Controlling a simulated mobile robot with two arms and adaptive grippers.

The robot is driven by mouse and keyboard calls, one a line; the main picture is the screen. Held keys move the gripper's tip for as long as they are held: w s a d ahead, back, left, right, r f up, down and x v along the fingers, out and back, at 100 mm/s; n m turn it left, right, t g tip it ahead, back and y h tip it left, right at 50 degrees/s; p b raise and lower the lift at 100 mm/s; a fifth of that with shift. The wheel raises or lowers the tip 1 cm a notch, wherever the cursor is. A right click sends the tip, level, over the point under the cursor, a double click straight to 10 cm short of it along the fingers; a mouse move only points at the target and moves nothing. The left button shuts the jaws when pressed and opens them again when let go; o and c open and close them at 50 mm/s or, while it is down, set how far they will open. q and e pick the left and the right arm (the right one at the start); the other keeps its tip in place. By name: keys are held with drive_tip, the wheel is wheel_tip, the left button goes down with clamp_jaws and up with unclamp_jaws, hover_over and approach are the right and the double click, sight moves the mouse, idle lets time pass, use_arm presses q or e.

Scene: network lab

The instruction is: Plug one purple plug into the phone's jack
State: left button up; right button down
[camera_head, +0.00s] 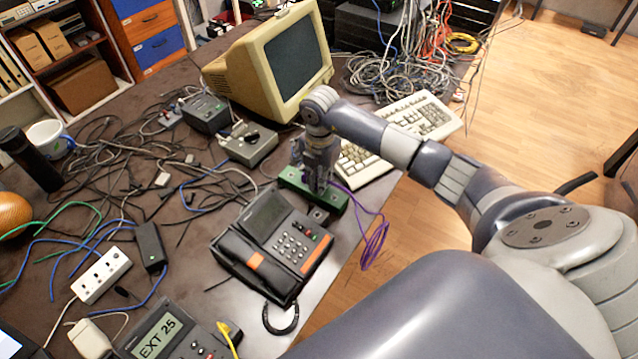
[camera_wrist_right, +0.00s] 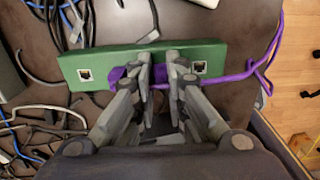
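A green box (camera_head: 330,195) with light jack sockets stands by the table's right edge, behind a black desk phone (camera_head: 230,247) with an orange stripe. A purple cable (camera_head: 372,245) hangs from the box over the edge. My right gripper (camera_head: 318,188) points down at the box. In the wrist view, its fingers (camera_wrist_right: 160,80) stand close together with a narrow gap, over the green box (camera_wrist_right: 220,57). Purple parts (camera_wrist_right: 118,74) show on both sides of the fingers; whether they grip a plug is unclear. The phone's jack is not visible. My left gripper is out of view.
A second phone (camera_head: 165,338) reading "EXT 25" is at the front. A keyboard (camera_head: 420,118) and beige monitor (camera_head: 270,70) stand behind the box. Tangled cables and a white power strip (camera_head: 101,275) cover the left side. Floor lies right of the table edge.

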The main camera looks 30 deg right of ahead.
drive_tip(key=shift+r, duration=0.15)
drive_tip(key=shift+r+p, duration=1.75)
drive_tip(key=shift+r, duration=0.25)
